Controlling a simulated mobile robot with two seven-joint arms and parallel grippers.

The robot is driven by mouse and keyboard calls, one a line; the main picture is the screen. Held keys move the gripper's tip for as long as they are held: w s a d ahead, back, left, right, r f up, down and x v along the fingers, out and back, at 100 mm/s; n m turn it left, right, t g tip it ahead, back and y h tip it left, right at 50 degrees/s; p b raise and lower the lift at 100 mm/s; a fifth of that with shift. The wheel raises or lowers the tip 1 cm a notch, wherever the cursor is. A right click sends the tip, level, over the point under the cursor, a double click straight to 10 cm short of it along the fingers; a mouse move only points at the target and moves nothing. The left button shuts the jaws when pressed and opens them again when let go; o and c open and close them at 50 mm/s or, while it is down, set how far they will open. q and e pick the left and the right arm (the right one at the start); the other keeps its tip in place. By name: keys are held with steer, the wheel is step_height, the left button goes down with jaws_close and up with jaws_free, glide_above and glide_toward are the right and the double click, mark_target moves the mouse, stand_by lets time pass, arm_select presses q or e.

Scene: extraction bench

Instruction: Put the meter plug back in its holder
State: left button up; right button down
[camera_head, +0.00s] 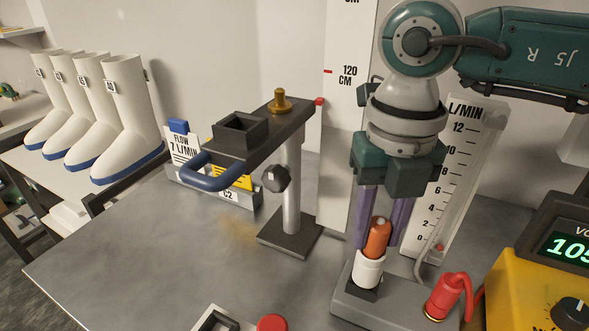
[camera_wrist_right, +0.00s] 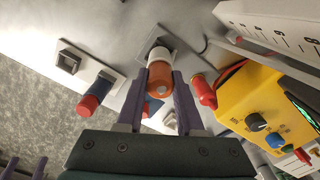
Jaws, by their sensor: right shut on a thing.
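My right gripper (camera_head: 379,246) points down, its two purple fingers shut on an orange plug with a white collar. The plug (camera_head: 377,240) stands nearly upright, its white lower part at a dark square socket (camera_head: 364,292) on a grey base (camera_head: 385,315). Whether it is fully seated I cannot tell. In the right wrist view the orange plug (camera_wrist_right: 160,80) lies between the fingertips (camera_wrist_right: 160,90), with the dark square behind its collar. My left gripper (camera_wrist_right: 28,168) shows only as two purple fingers, apart, at the lower left edge there.
A red plug (camera_head: 447,296) with a red cable stands on the same base, close right. The yellow meter (camera_head: 535,275) is at far right. A stand with a blue handle (camera_head: 217,170) is left of the gripper. A red knob (camera_head: 272,324) is at the front.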

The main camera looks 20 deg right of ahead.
mark_target(381, 223)
steer(key=shift+r, duration=0.1)
stand_by(0.3)
steer(key=shift+r+p, duration=2.1)
steer(key=shift+r, duration=0.3)
steer(key=shift+f, duration=0.15)
